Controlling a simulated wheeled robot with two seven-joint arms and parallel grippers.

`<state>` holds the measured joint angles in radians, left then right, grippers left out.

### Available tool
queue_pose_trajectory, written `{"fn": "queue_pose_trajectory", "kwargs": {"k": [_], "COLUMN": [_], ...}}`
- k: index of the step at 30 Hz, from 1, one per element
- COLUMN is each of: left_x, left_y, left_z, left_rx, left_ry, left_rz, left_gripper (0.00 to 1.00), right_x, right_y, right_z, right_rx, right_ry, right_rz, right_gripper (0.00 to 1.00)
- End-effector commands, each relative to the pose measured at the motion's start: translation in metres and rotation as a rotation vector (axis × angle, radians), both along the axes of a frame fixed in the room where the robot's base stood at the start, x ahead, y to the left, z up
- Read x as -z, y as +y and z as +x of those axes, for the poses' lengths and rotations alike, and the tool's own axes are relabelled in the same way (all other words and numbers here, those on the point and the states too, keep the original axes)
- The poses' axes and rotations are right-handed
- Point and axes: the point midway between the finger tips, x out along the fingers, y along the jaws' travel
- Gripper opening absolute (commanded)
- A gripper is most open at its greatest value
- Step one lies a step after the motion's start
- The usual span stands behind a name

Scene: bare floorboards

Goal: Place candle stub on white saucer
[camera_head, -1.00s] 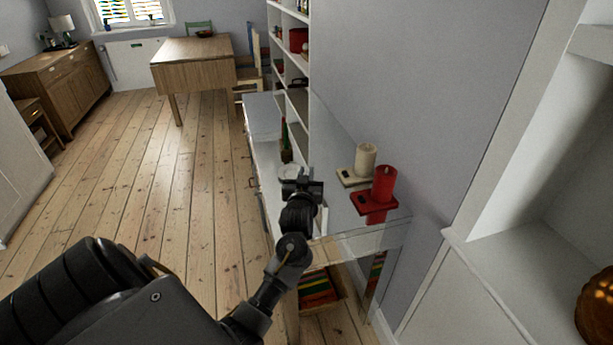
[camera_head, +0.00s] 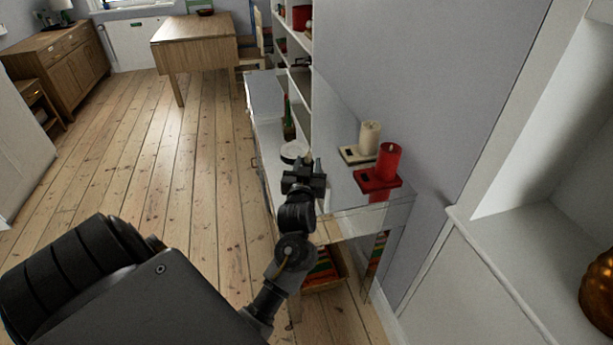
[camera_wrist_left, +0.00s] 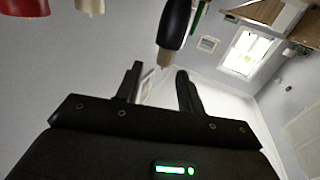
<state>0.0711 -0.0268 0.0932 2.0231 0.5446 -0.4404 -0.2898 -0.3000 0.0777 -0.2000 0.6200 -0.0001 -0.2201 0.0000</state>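The white saucer (camera_head: 292,156) lies on the pale shelf top, just beyond my left gripper (camera_head: 305,170). In the left wrist view my left gripper (camera_wrist_left: 160,85) has its fingers apart with nothing gripped between them. No candle is clearly a stub. A short cream candle (camera_head: 369,138) stands on a pale holder right of my gripper, and a red candle (camera_head: 388,160) stands on a red holder (camera_head: 377,181) nearer me. In the wrist view a dark bottle-like thing (camera_wrist_left: 175,25) with a tan tip hangs inverted beyond the fingers; I cannot tell what the tip is.
A slim green item (camera_head: 287,108) stands behind the saucer. White shelves (camera_head: 295,45) rise beyond, with a grey wall to the right. A clear-topped surface (camera_head: 370,217) lies below the candles. Open floorboards (camera_head: 165,185) lie left.

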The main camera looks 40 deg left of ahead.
Motion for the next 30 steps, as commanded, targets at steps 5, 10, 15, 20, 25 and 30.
{"fn": "queue_pose_trajectory", "kwargs": {"k": [5,10,15,20,25,30], "left_x": [0.0,-0.001,-0.006,-0.01,-0.002,-0.002], "left_y": [-0.016,-0.022,-0.023,-0.028,-0.03,-0.021], "left_z": [-0.024,-0.034,-0.036,-0.045,-0.05,-0.036], "left_rx": [0.0,-0.001,0.002,0.012,0.014,0.014], "left_ry": [0.0,0.0,0.001,0.004,0.001,0.0], "left_rz": [-0.002,0.0,0.003,0.006,0.002,0.004], "left_gripper": [0.38,0.38,0.42,0.42,0.42,0.42], "right_x": [0.002,0.003,-0.007,-0.037,-0.039,-0.04], "right_y": [0.0,0.0,-0.001,-0.002,-0.004,-0.004], "right_z": [0.0,0.0,0.0,0.0,0.0,0.0], "right_rx": [0.0,0.0,0.0,-0.001,-0.002,-0.002], "right_ry": [0.0,0.0,0.0,-0.001,0.0,0.0], "right_rz": [0.0,0.0,-0.001,-0.003,-0.005,-0.004], "right_gripper": [0.36,0.36,0.36,0.36,0.36,0.36]}}
